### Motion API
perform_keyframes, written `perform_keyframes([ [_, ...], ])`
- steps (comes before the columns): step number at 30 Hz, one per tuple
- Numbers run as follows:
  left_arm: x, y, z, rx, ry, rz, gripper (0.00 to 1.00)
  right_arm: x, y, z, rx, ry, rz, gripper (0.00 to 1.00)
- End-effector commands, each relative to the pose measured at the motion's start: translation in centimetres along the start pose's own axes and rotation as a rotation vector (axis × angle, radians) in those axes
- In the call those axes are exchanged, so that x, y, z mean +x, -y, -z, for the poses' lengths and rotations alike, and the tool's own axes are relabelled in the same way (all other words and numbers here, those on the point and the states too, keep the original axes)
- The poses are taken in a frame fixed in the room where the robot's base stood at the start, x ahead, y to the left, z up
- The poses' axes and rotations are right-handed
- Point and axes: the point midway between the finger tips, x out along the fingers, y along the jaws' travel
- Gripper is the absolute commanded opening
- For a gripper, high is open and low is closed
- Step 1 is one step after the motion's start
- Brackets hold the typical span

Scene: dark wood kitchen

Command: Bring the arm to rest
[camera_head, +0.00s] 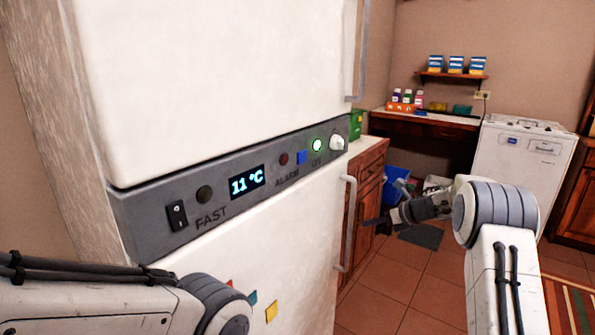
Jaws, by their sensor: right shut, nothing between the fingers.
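My right arm (492,225) comes in from the lower right and is bent to the left at its joint. My right gripper (376,221) is shut and empty, in front of the lower wooden cabinet and to the right of the fridge door handle (347,222). I cannot tell whether it touches the handle; a gap seems to lie between them. My left arm (90,305) shows at the lower left in front of the fridge, and its gripper is out of the picture.
A white fridge (220,80) with a grey control panel (150,210) reading 11 °C fills the left and middle. A blue bin (397,183), a white appliance (520,160) and a wooden counter (430,117) stand behind. Tiled floor (400,285) is clear at the lower middle.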

Motion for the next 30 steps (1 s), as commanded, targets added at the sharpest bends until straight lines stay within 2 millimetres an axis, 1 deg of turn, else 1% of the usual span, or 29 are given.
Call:
perform_keyframes([
  [1, 0.0, 0.0, 0.0, 0.0, 0.0, 0.0, 0.0, -0.3, -1.2, -1.9, 0.149, 0.061, 0.036, 0.0],
  [2, 0.0, 0.0, 0.0, 0.0, 0.0, 0.0, 0.0, -0.5, -1.6, -2.8, 0.255, 0.1, 0.061, 0.0],
  [3, 0.0, 0.0, 0.0, 0.0, 0.0, 0.0, 0.0, -0.8, -2.0, -3.7, 0.397, 0.15, 0.092, 0.0],
  [5, 0.0, 0.0, 0.0, 0.0, 0.0, 0.0, 0.0, -1.4, -2.7, -4.5, 0.607, 0.216, 0.132, 0.0],
  [6, 0.0, 0.0, 0.0, 0.0, 0.0, 0.0, 0.0, -1.9, -3.0, -4.7, 0.745, 0.257, 0.159, 0.0],
  [8, 0.0, 0.0, 0.0, 0.0, 0.0, 0.0, 0.0, -2.8, -3.6, -4.5, 0.955, 0.314, 0.198, 0.0],
  [9, 0.0, 0.0, 0.0, 0.0, 0.0, 0.0, 0.0, -3.4, -4.0, -4.1, 1.1, 0.35, 0.224, 0.0],
  [11, 0.0, 0.0, 0.0, 0.0, 0.0, 0.0, 0.0, -4.4, -4.8, -2.9, 1.331, 0.404, 0.269, 0.0],
  [12, 0.0, 0.0, 0.0, 0.0, 0.0, 0.0, 0.0, -5.2, -5.5, -1.7, 1.494, 0.44, 0.302, 0.0],
  [14, 0.0, 0.0, 0.0, 0.0, 0.0, 0.0, 0.0, -6.5, -6.8, 0.8, 1.752, 0.493, 0.36, 0.0],
  [15, 0.0, 0.0, 0.0, 0.0, 0.0, 0.0, 0.0, -7.4, -7.9, 2.9, 1.926, 0.527, 0.406, 0.0],
  [17, 0.0, 0.0, 0.0, 0.0, 0.0, 0.0, 0.0, -8.8, -9.9, 6.3, 2.182, 0.578, 0.481, 0.0],
  [18, 0.0, 0.0, 0.0, 0.0, 0.0, 0.0, 0.0, -9.7, -11.4, 8.6, 2.338, 0.609, 0.534, 0.0],
  [21, 0.0, 0.0, 0.0, 0.0, 0.0, 0.0, 0.0, -11.5, -14.8, 13.6, 2.646, 0.674, 0.662, 0.0],
  [25, 0.0, 0.0, 0.0, 0.0, 0.0, 0.0, 0.0, -13.4, -18.9, 18.6, 2.936, 0.744, 0.825, 0.0],
  [26, 0.0, 0.0, 0.0, 0.0, 0.0, 0.0, 0.0, -13.9, -19.9, 19.7, -2.872, -0.729, -0.828, 0.0],
  [27, 0.0, 0.0, 0.0, 0.0, 0.0, 0.0, 0.0, -14.4, -21.1, 21.0, -2.786, -0.708, -0.832, 0.0],
  [29, 0.0, 0.0, 0.0, 0.0, 0.0, 0.0, 0.0, -15.2, -23.0, 22.8, -2.66, -0.681, -0.835, 0.0],
  [30, 0.0, 0.0, 0.0, 0.0, 0.0, 0.0, 0.0, -15.7, -24.3, 24.0, -2.578, -0.665, -0.838, 0.0],
])
